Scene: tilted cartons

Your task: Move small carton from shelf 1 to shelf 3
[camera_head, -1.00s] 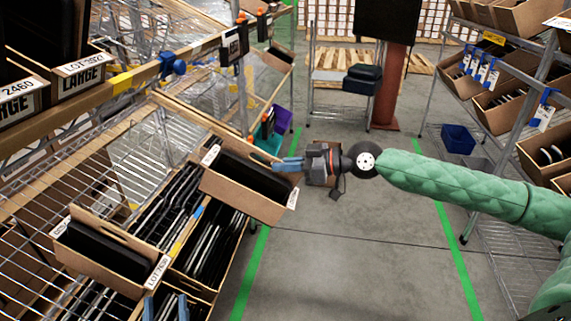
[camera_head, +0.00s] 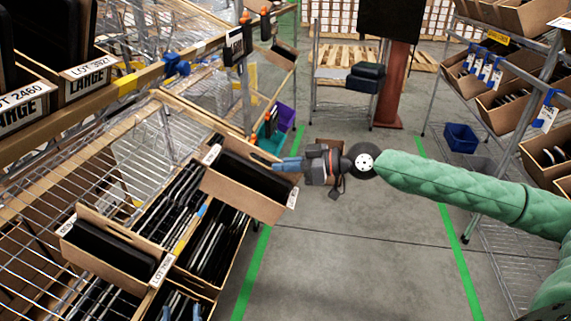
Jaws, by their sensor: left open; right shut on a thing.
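A cardboard carton (camera_head: 222,190) with dark contents sits tilted at the front edge of the left rack, white labels at its corners. My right gripper (camera_head: 278,164), with blue fingers, is shut on this carton's right end wall. A second similar carton (camera_head: 128,268), also with dark contents, lies tilted lower left on the wire shelf (camera_head: 40,215). My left gripper (camera_head: 181,310) shows only as blue fingertips at the bottom edge, apart and below the second carton's right end. The rest of it is out of frame. I cannot read any shelf numbers.
Large labelled cartons (camera_head: 90,72) stand on the upper left shelf. Open bins of dark upright items (camera_head: 213,245) lie below the held carton. A rack with cartons (camera_head: 500,100) stands at right, a blue bin (camera_head: 460,138) beside it. The grey floor (camera_head: 350,250) between is clear.

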